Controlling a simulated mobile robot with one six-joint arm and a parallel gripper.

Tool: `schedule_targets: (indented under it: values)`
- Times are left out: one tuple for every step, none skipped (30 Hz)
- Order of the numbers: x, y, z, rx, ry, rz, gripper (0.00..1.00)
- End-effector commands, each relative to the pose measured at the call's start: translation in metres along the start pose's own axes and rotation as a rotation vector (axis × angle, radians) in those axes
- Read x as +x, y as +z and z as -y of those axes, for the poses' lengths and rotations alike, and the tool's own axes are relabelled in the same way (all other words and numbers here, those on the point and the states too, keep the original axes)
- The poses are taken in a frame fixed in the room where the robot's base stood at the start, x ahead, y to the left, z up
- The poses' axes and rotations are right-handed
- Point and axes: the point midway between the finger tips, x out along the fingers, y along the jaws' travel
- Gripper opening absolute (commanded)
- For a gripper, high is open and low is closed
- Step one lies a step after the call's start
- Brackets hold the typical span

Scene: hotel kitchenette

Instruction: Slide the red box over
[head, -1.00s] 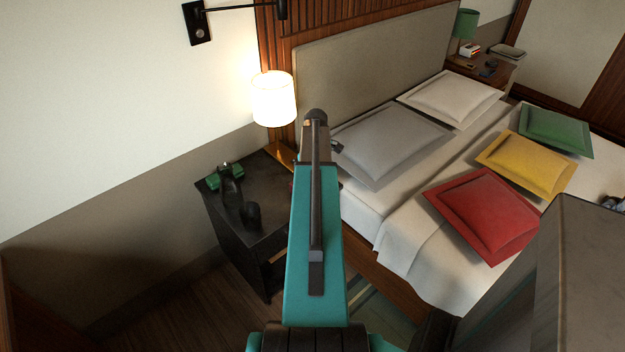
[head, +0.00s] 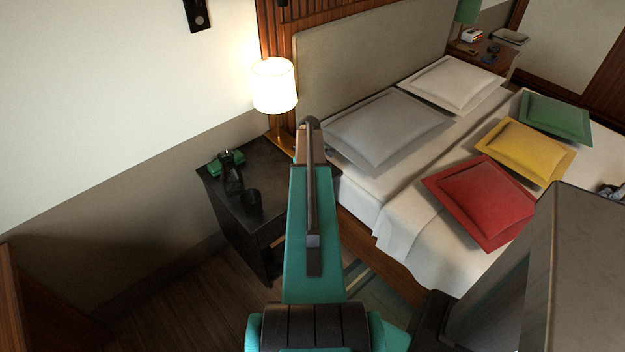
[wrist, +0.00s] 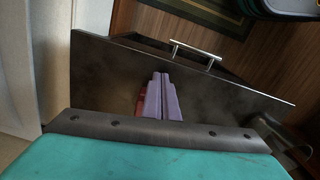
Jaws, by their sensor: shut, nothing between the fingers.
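In the wrist view the purple fingers of my gripper (wrist: 161,78) are closed together, over the dark top of the nightstand (wrist: 225,97). A small part of a red box (wrist: 140,104) shows just left of the fingers. The fingers and the wrist housing hide most of it, and I cannot tell whether they touch it. In the head view my arm covers the gripper and the red box, over the right part of the nightstand (head: 285,205).
On the nightstand are a lit lamp (head: 274,86), a green item (head: 226,163), a dark upright object (head: 230,178) and a dark cup (head: 252,200). The bed with a grey pillow (head: 385,130) and a red cushion (head: 482,200) adjoins on the right. A drawer handle (wrist: 196,54) sticks out.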

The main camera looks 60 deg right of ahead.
Motion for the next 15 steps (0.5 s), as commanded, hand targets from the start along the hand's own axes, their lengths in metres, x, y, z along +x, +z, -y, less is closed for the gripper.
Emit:
schedule_targets:
  values:
    - [-0.0009, -0.0052, -0.0010, 0.000, 0.000, 0.000, 0.00]
    - [-0.0008, -0.0071, -0.0010, 0.000, 0.000, 0.000, 0.00]
    - [-0.0006, -0.0092, -0.0010, 0.000, 0.000, 0.000, 0.00]
    - [-0.0006, -0.0106, -0.0009, 0.000, 0.000, 0.000, 0.00]
    - [-0.0005, -0.0118, -0.0008, 0.000, 0.000, 0.000, 0.00]
    - [-0.0004, -0.0129, -0.0007, 0.000, 0.000, 0.000, 0.00]
    - [-0.0003, -0.0136, -0.0007, 0.000, 0.000, 0.000, 0.00]
    - [-0.0002, -0.0141, -0.0006, 0.001, 0.000, 0.000, 0.00]
    - [-0.0001, -0.0144, -0.0005, 0.001, 0.000, 0.000, 0.00]
    - [-0.0001, -0.0145, -0.0004, 0.001, 0.000, 0.000, 0.00]
    - [0.0000, -0.0146, -0.0004, 0.001, 0.000, 0.000, 0.00]
    - [0.0000, -0.0145, -0.0004, 0.001, 0.000, 0.000, 0.00]
    - [0.0000, -0.0145, -0.0004, 0.001, 0.000, 0.000, 0.00]
    - [0.0000, -0.0144, -0.0003, 0.001, 0.000, 0.000, 0.00]
    - [0.0000, -0.0144, -0.0004, 0.001, 0.000, 0.000, 0.00]
